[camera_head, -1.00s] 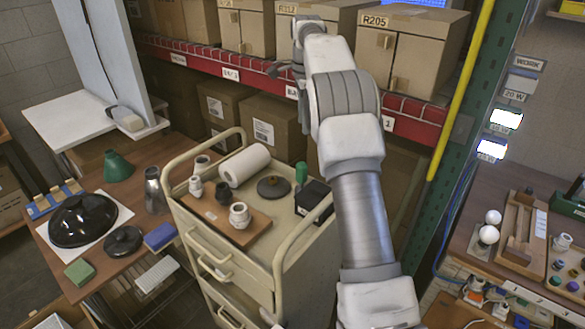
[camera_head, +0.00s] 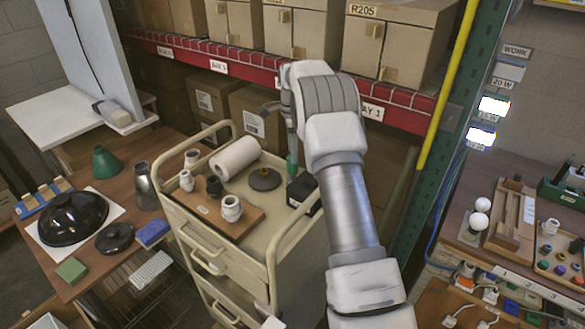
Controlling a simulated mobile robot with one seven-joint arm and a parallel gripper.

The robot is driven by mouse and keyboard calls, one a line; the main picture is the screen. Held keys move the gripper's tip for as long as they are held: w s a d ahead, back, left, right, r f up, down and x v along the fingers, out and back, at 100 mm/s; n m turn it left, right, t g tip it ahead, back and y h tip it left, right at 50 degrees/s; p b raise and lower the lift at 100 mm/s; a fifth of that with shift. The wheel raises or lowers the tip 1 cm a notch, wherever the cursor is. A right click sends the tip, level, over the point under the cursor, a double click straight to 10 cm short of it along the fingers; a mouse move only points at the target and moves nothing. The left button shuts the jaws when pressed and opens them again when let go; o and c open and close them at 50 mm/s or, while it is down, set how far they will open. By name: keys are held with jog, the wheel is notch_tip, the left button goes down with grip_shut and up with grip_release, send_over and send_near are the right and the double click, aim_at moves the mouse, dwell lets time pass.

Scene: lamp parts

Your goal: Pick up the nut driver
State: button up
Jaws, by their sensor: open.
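My gripper (camera_head: 277,125) hangs above and slightly left of the handle, beside my white wrist. Its dark fingers are small in the view and partly overlap the handle. The jaws are open, and nothing is seen between them.
The cream cart (camera_head: 276,262) also holds a white roll (camera_head: 234,156), a dark disc with a knob (camera_head: 264,180) and a brown board (camera_head: 215,222) with several sockets. A red shelf (camera_head: 233,69) with cardboard boxes stands behind. A wooden table (camera_head: 105,262) is at left.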

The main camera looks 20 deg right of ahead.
aim_at(293, 171)
notch_tip(293, 171, down, 5)
jog(key=shift+s+a+r+p, duration=0.1)
jog(key=shift+p, duration=0.35)
grip_shut()
